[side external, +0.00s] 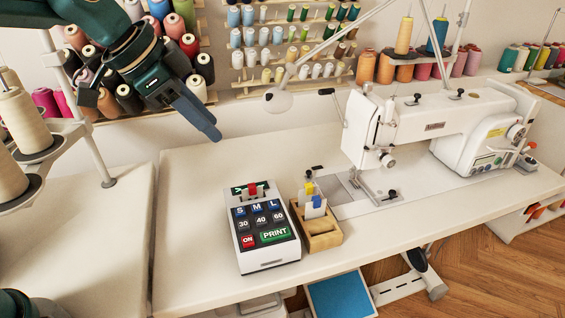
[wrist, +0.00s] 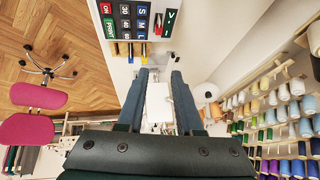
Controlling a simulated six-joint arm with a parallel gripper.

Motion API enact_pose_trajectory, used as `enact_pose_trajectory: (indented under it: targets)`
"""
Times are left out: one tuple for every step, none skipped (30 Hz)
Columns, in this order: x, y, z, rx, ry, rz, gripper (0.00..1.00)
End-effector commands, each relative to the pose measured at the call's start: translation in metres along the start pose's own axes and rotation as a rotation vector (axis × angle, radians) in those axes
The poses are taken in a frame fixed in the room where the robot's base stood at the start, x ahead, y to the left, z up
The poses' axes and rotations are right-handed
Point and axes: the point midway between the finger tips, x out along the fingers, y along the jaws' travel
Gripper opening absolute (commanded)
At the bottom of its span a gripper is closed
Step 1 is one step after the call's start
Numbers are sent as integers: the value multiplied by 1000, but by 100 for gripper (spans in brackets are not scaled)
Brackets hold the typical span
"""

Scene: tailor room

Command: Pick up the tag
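A white label printer (side external: 264,256) stands on the table, with S, M, L and number keys, a red ON key and a green PRINT key. Beside it, a wooden holder (side external: 324,241) bears small white, yellow and blue cards (side external: 313,208). A small red piece (side external: 252,188) shows at the printer's top slot. I cannot tell which of these is the tag. My gripper (side external: 214,135) is up and left of the printer, above the table's back edge. In the wrist view my gripper (wrist: 160,74) is open, its fingers apart with nothing held; the printer (wrist: 125,48) is at the top.
A white sewing machine (side external: 430,125) stands at the right of the table (side external: 190,220). A thread rack (side external: 290,80) hangs behind. Large cones on a stand (side external: 35,125) are at the left. A lamp head (side external: 278,100) hangs near the back. The table left of the printer is clear.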

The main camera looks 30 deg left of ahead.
Motion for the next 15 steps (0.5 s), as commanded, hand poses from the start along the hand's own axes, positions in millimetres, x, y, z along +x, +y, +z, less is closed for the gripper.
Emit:
enact_pose_trajectory:
  targets:
    - [18,-5,-3,14,-12,25,35]
    - [28,-8,-4,22,-17,37,35]
    - [40,-11,-6,31,-22,53,35]
    - [50,-12,-6,35,-28,65,35]
    - [59,-14,-5,37,-34,77,35]
    - [71,-15,-4,35,-43,93,35]
    - [79,-15,-2,31,-51,104,35]
    - [87,-15,0,26,-59,114,35]
    - [96,-15,3,18,-71,128,35]
    - [102,-14,6,12,-80,137,35]
    - [108,-13,9,8,-90,146,35]
    - [114,-11,13,3,-102,157,35]
    - [118,-10,16,0,-110,164,35]
    - [121,-9,18,-3,-117,171,35]
    - [124,-7,21,-6,-125,177,35]
